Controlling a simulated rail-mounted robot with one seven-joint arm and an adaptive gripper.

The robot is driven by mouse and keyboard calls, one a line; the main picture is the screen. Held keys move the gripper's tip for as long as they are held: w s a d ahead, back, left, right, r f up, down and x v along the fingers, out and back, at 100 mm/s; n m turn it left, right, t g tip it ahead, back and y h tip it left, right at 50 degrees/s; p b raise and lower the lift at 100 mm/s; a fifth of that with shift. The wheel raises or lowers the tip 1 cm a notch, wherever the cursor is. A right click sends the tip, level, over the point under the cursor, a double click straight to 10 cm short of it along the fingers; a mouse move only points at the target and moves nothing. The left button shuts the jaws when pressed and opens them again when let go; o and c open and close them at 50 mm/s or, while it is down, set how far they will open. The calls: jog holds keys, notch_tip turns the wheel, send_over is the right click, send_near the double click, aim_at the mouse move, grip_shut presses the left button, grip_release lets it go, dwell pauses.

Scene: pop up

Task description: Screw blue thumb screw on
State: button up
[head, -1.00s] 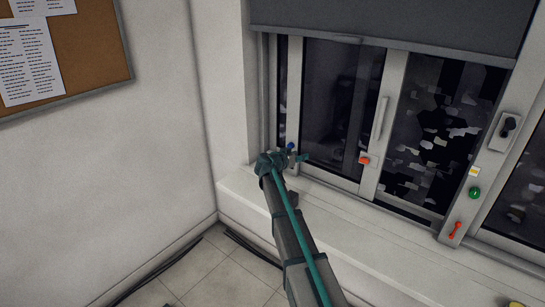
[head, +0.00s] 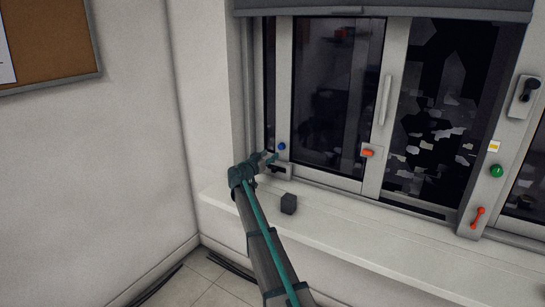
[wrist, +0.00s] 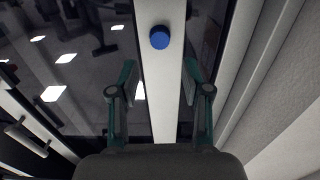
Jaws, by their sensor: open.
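The blue thumb screw (head: 282,146) is a small round knob on the light window frame post at the left of the window. In the wrist view the blue thumb screw (wrist: 159,37) sits on the white post, ahead of my fingertips and roughly between their lines. My gripper (head: 270,163) is just left of and below the knob in the head view. In the wrist view my gripper (wrist: 157,82) is open and empty, with its two teal fingers spread either side of the post. The fingers do not touch the knob.
A dark block (head: 289,204) stands on the white sill (head: 345,235). The wall corner is close on the left. The sill's middle is clear.

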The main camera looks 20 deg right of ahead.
aim_at(280, 146)
jog(key=p+x, duration=0.1)
jog(key=x, duration=0.1)
jog(key=p+x, duration=0.4)
jog(key=x, duration=0.1)
jog(key=shift+w+r, duration=0.1)
jog(key=shift+r, duration=0.25)
jog(key=shift+p+x, duration=0.85)
jog(key=shift+p, duration=0.2)
jog(key=shift+a+f+b, duration=0.1)
jog(key=shift+f+b, duration=0.25)
jog(key=shift+b, duration=0.05)
jog(key=shift+c, duration=1.2)
grip_shut()
jog(key=n, duration=0.6)
jog(key=shift+s+n, duration=0.2)
jog(key=shift+n, duration=0.1)
jog(key=n, duration=1.6)
jog(key=shift+n, duration=0.3)
jog(key=n, duration=1)
jog(key=shift+n, duration=0.4)
jog(key=n, duration=1)
jog(key=shift+n, duration=0.3)
jog(key=n, duration=0.8)
jog(key=shift+o, duration=1.2)
grip_release()
